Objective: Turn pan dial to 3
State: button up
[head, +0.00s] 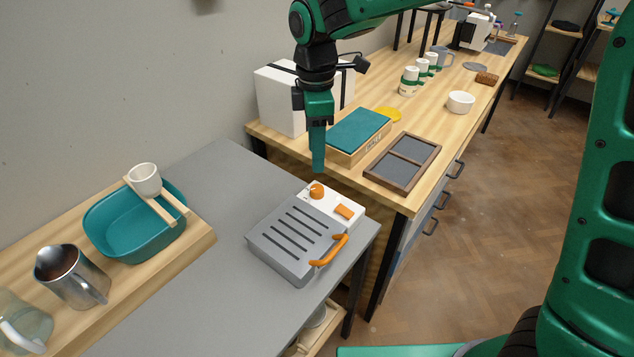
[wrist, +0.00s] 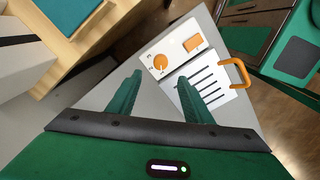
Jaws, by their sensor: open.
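The pan dial (head: 317,191) is a round orange knob on the white panel of a grey slotted pan unit (head: 290,235). In the wrist view the dial (wrist: 160,61) shows beyond my fingertips, with small marks on the panel beside it that are too small to read. My gripper (head: 318,168) points down just above and behind the dial, apart from it. In the wrist view my gripper (wrist: 158,85) has its two green fingers spread with nothing between them. An orange rectangular switch (head: 343,211) sits beside the dial.
An orange handle (head: 330,250) sticks out at the unit's front right. A teal-topped box (head: 358,131) and a white box (head: 280,98) stand behind on the wooden bench. A teal basin (head: 130,225) stands at left. The grey tabletop (head: 205,275) left of the unit is clear.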

aim_at(317, 187)
notch_tip(317, 187, down, 10)
jog(key=shift+d+f, duration=0.1)
jog(key=shift+f, duration=0.05)
dwell(0.3)
jog(key=shift+c, duration=0.3)
jog(key=c, duration=1)
